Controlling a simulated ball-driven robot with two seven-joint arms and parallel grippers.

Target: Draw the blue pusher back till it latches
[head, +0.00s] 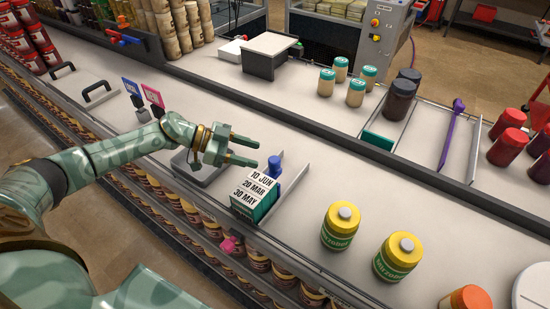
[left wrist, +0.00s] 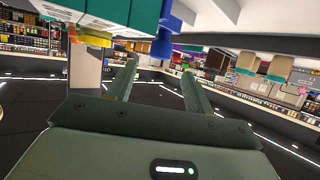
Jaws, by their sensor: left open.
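The blue pusher (head: 274,166) stands upright with a rounded knob, just behind a teal block with white date labels (head: 262,187) reading 10 JUN, 20 MAR and 30 MAY. Both sit in a narrow grey-walled track (head: 290,191) on the counter. My left gripper (head: 256,153) is open and empty, with its fingers pointing right, just left of and above the pusher's knob. In the left wrist view the open fingers (left wrist: 158,78) show below the blue pusher (left wrist: 167,36), with nothing between them. Whether a finger touches the pusher I cannot tell. My right gripper is not in view.
Two yellow-lidded jars (head: 341,227) stand right of the blue pusher's track. A grey tray (head: 198,170) lies under my left gripper. Pink and blue signs (head: 151,93) stand at the left.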

